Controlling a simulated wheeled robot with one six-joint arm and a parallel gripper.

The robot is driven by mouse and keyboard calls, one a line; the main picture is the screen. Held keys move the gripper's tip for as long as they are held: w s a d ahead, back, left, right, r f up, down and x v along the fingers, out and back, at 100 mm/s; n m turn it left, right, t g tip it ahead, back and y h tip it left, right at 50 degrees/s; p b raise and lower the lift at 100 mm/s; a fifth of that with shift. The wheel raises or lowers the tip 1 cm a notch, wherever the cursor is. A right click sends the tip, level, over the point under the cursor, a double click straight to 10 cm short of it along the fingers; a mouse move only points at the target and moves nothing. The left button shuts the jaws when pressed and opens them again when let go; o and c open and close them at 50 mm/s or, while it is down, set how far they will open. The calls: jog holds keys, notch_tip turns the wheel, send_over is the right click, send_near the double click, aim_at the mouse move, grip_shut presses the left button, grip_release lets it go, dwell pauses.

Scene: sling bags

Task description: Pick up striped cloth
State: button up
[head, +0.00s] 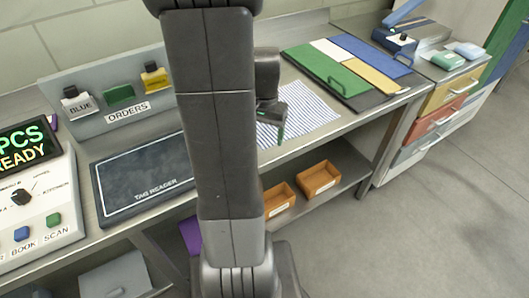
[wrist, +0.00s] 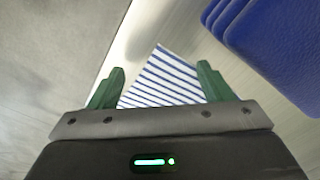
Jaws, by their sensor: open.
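The striped cloth (head: 306,112), white with thin blue stripes, lies flat on the metal worktop to the right of my arm in the head view. My arm hides part of its left side. In the wrist view the cloth (wrist: 172,82) shows between and beyond my fingers, with one corner pointing away. My gripper (wrist: 160,83) has two green fingers spread apart with nothing held between them. In the head view my gripper (head: 281,124) hangs over the cloth's left part. I cannot tell the exact gap between the fingertips and the cloth.
A board with green, white, yellow and blue panels (head: 340,62) lies behind the cloth. A blue padded thing (wrist: 275,50) is at the wrist view's upper right. A tag reader pad (head: 140,182) lies left. Orange bins (head: 318,179) sit on the shelf below.

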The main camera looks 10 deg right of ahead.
notch_tip(320, 180, down, 2)
jog(key=shift+f+b, duration=0.15)
jog(key=shift+b, duration=0.3)
grip_shut()
dwell(0.4)
notch_tip(320, 180, up, 12)
jog(key=p, duration=1)
notch_tip(320, 180, up, 27)
jog(key=p, duration=0.6)
jog(key=shift+p, duration=0.4)
